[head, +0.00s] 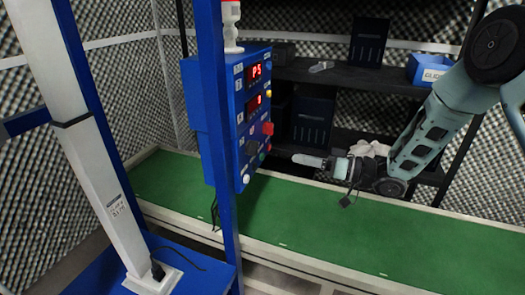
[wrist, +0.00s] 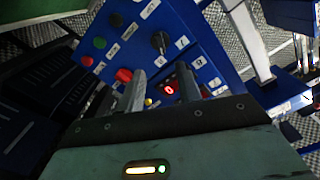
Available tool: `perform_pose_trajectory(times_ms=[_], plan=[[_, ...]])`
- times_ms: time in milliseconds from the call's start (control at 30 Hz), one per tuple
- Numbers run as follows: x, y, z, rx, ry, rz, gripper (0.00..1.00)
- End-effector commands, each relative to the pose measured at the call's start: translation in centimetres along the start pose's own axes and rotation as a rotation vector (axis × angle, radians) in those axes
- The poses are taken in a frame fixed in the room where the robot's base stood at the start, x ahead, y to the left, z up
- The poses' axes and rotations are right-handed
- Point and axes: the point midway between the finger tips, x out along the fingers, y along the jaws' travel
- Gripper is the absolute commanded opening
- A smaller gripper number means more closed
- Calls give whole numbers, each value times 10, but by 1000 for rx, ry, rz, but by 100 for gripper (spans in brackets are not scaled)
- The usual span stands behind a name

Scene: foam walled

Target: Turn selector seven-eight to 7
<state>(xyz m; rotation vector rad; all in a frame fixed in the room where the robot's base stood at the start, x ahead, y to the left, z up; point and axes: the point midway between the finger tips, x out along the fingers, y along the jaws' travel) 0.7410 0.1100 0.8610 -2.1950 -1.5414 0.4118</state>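The blue control panel (head: 258,110) stands upright left of my gripper (head: 298,159) in the head view. In the wrist view the panel (wrist: 205,45) fills the upper middle. A black selector-like knob (wrist: 160,42) sits on it beside small white labels, too small to read surely, so I cannot tell its setting or confirm its number. My gripper (wrist: 159,72) is open and empty, its two fingers apart, pointing at the panel with the knob ahead of and between the tips. The head view shows a gap between the fingertips and the panel face.
A blue post (head: 213,120) stands before the panel. The green conveyor (head: 330,222) lies below; dark shelves (head: 345,78) stand behind.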

Motion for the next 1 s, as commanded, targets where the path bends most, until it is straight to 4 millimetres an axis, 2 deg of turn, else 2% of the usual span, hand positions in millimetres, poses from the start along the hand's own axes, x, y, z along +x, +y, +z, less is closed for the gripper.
perform_pose_trajectory(times_ms=[33,300,500,700,1000], plan=[[12,-1,0,-1,-1,-3,35],[69,-1,0,-1,-1,-1,35],[103,0,1,0,-1,0,35],[121,0,0,-1,0,2,35],[124,0,0,0,0,2,35]])
